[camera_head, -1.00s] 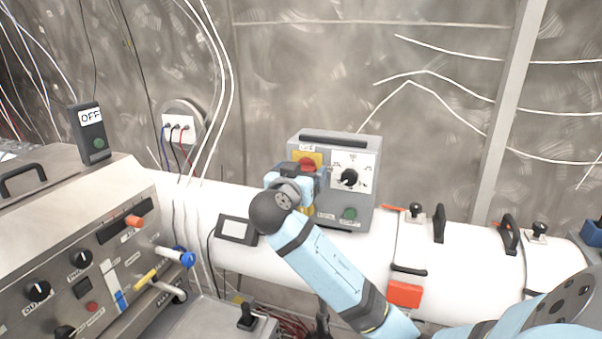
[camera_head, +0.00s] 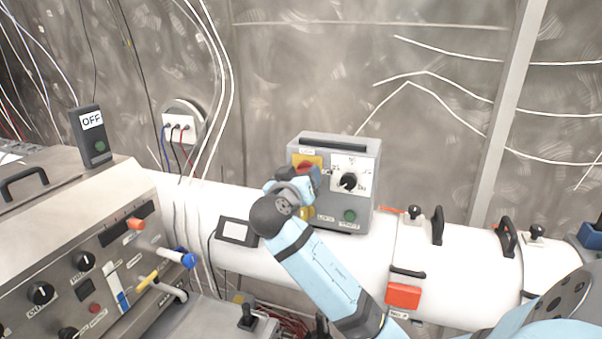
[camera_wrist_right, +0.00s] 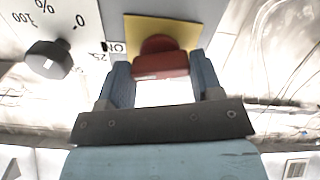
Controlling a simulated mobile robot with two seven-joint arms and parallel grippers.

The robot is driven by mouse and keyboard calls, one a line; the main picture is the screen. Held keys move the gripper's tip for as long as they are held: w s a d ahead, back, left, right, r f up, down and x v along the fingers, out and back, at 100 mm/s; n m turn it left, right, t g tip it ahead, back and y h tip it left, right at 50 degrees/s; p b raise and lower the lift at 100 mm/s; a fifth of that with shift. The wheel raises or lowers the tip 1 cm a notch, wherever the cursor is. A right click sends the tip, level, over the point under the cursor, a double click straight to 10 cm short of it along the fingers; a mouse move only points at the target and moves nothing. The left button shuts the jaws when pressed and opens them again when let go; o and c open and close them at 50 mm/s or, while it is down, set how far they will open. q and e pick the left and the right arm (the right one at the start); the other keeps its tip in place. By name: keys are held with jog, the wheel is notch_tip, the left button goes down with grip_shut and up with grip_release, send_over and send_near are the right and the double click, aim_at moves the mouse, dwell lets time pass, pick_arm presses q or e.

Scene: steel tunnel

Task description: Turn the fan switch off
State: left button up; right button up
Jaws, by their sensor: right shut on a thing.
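The grey control box (camera_head: 365,210) stands on the white pipe. A red switch (camera_wrist_right: 160,62) on a yellow plate (camera_wrist_right: 185,32) is on its face, with a label reading ON beside it in the wrist view. In the head view the red switch (camera_head: 306,167) is partly hidden by my right gripper. My right gripper (camera_wrist_right: 160,72) has its two blue fingers at either end of the red switch and is shut on it. It also shows in the head view (camera_head: 304,183), in front of the box's left half. My left gripper is not in view.
A black dial (camera_head: 348,181) and a green button (camera_head: 349,215) are right of my gripper on the box. A sign reading OFF (camera_head: 92,120) stands above the left console (camera_head: 60,250).

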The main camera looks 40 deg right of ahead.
pick_arm(q)
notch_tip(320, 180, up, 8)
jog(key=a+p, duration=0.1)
jog(key=p, duration=0.7)
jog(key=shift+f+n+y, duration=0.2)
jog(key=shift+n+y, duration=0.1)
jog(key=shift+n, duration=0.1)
pick_arm(e)
jog(key=n, duration=1.4)
jog(key=shift+n, duration=0.3)
jog(key=o, duration=0.9)
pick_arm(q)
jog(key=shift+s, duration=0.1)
